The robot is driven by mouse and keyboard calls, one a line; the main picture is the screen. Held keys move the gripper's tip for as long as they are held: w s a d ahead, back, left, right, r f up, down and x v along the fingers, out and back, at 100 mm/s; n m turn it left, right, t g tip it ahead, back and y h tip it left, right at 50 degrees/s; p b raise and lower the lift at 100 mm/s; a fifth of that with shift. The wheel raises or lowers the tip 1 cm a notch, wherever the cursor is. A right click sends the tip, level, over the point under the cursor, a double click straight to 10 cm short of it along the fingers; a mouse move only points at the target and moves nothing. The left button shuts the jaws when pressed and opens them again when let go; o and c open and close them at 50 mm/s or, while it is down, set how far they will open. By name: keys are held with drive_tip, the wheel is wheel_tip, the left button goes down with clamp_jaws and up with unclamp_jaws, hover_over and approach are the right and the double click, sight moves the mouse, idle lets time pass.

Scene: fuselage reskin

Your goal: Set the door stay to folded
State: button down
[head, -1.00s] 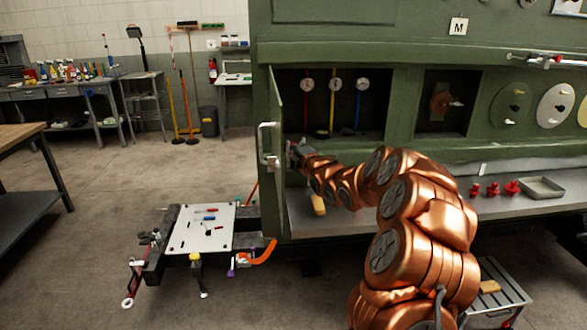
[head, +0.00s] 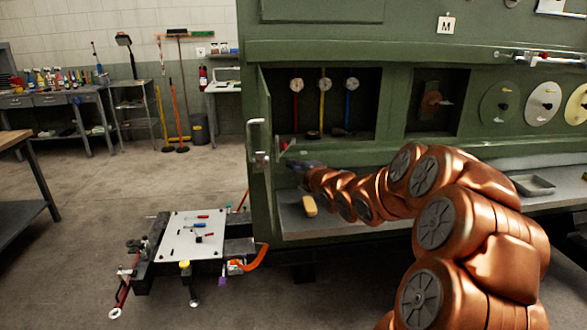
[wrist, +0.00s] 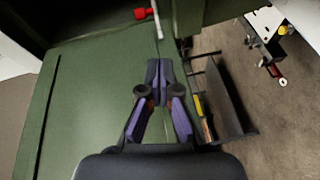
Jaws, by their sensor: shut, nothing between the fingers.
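My gripper (wrist: 158,75) is shut and empty in the wrist view, its purple-sided fingers together in front of a green panel surface (wrist: 90,105). A thin pale rod (wrist: 157,22) with a red end (wrist: 142,14), which looks like the door stay, lies beyond the fingertips, apart from them. In the head view the green door (head: 259,185) stands open at the left of the cabinet bay, with a pale handle (head: 256,143). A small red piece (head: 284,146) shows just inside it. My gripper (head: 297,165) is low beside the door, partly unclear. The stay's far end cannot be made out.
The bay (head: 355,110) holds several gauges on coloured stems. A grey ledge (head: 350,218) runs below, with a tan-handled object (head: 310,206) at its edge. A low cart (head: 190,240) with tools stands left of the door.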

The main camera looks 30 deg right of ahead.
drive_tip(key=shift+s+a+f, duration=0.15)
drive_tip(key=shift+a+f, duration=0.05)
drive_tip(key=shift+a, duration=0.05)
drive_tip(key=shift+d, duration=0.1)
drive_tip(key=shift+w+d+r+n+t+b, duration=0.5)
drive_tip(key=shift+w+d+r+t+b, duration=0.2)
drive_tip(key=shift+w+d, duration=0.15)
idle(0.6)
drive_tip(key=w+p, duration=0.3)
drive_tip(key=w, duration=0.7)
drive_tip(key=shift+a+p, duration=0.2)
drive_tip(key=shift+p, duration=0.1)
